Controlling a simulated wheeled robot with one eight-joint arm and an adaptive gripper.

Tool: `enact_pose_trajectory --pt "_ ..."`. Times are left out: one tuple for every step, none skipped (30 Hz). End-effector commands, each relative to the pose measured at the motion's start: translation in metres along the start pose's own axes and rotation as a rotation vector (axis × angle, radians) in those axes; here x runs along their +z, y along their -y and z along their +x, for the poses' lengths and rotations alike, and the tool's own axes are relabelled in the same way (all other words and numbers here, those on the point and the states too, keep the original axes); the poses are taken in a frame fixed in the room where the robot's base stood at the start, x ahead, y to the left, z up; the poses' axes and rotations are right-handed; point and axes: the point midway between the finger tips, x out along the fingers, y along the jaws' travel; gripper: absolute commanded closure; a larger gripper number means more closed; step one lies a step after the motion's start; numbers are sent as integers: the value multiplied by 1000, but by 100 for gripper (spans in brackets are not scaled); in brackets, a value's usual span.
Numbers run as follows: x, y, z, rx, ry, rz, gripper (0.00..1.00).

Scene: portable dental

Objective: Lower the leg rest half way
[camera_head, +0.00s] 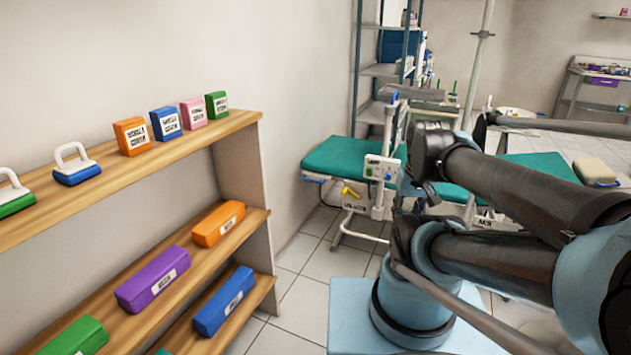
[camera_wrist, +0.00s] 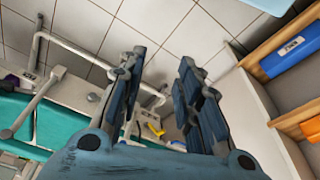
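A teal padded chair section (camera_head: 345,158) on a white frame stands beyond my arm in the head view; more teal padding (camera_head: 540,165) shows to the right, partly behind my arm. I cannot tell for certain which section is the leg rest. A yellow lever (camera_head: 350,191) sits on the near section's side, below the pad and beside a white control box (camera_head: 381,169). The wrist view shows a yellow lever (camera_wrist: 155,129) between my fingers, and teal padding (camera_wrist: 60,125) at left. My gripper (camera_wrist: 160,58) is open and empty, with tiled floor beyond its tips.
A wooden shelf (camera_head: 130,165) with coloured boxes runs along the left wall; it also shows at right in the wrist view (camera_wrist: 262,75). Metal racks (camera_head: 382,70) stand behind the chair. Bare tiled floor (camera_head: 300,285) lies between shelf and chair.

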Motion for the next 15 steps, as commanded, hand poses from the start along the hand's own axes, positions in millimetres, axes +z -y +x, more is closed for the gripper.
enact_pose_trajectory --pt "-9 1 -5 -3 -2 -13 68" --pt "-14 2 -8 -5 -3 -23 68" --pt "-22 1 -11 -9 -5 -36 68" --pt "-29 1 -14 -12 -7 -47 68" --pt "-36 2 -18 -15 -10 -61 68" --pt "-47 3 -23 -19 -14 -81 68" --pt "-55 4 -26 -22 -16 -97 68" --pt "-63 6 -28 -25 -19 -114 68" --pt "-74 8 -32 -30 -22 -134 68" --pt "-83 9 -35 -33 -25 -150 68" --pt "-91 11 -37 -36 -27 -165 68" --pt "-102 13 -40 -41 -31 -187 68" --pt "-110 15 -42 -45 -33 -202 68" --pt "-120 16 -44 -48 -36 -218 68" --pt "-131 19 -46 -52 -40 -239 68"
